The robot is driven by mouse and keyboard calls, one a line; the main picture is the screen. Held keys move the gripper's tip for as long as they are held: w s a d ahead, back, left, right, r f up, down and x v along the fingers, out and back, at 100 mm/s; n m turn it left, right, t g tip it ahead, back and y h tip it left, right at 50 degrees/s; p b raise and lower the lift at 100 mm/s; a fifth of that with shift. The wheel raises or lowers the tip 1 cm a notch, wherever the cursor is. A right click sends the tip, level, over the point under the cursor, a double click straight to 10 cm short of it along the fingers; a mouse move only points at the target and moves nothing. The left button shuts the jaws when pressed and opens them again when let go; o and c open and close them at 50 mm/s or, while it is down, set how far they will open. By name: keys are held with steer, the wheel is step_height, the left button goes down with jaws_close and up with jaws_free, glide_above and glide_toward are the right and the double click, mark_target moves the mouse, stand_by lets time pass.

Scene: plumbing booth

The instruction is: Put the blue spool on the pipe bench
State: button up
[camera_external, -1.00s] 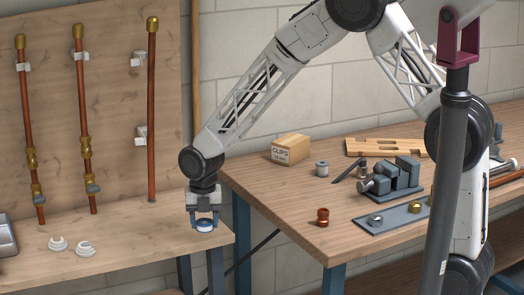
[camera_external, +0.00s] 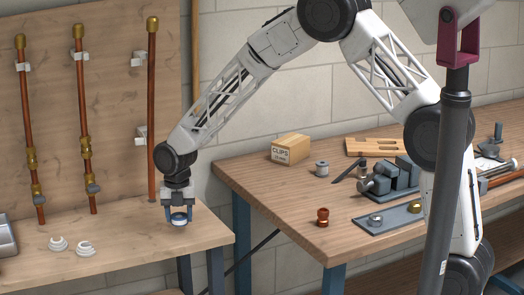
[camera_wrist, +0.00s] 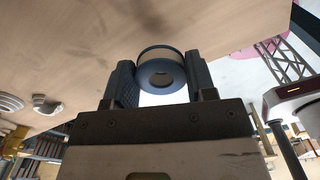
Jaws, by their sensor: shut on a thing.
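The blue spool (camera_external: 179,222) is held between the fingers of my gripper (camera_external: 179,216) over the right end of the pipe bench (camera_external: 130,245). The spool also shows in the wrist view (camera_wrist: 160,76), with its round blue flange and central hole between the two fingers. The pipe bench is the left wooden bench with a backboard and upright copper pipes. My gripper points down and is shut on the spool. I cannot tell whether the spool touches the bench top.
Two white clips (camera_external: 58,244) lie left of my gripper on the pipe bench. Copper pipes (camera_external: 152,110) stand behind it. The right bench (camera_external: 255,190) holds a clips box (camera_external: 291,149), a grey spool (camera_external: 321,168), a vise (camera_external: 395,178) and a copper fitting (camera_external: 322,217). A gap separates the benches.

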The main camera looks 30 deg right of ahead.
mark_target(181, 234)
steer(key=shift+f, duration=0.1)
steer(key=shift+f, duration=1.65)
steer(key=shift+f, duration=0.15)
steer(key=o, duration=0.9)
step_height(181, 234, up, 12)
steer(key=shift+r, duration=0.15)
steer(key=shift+d, duration=0.1)
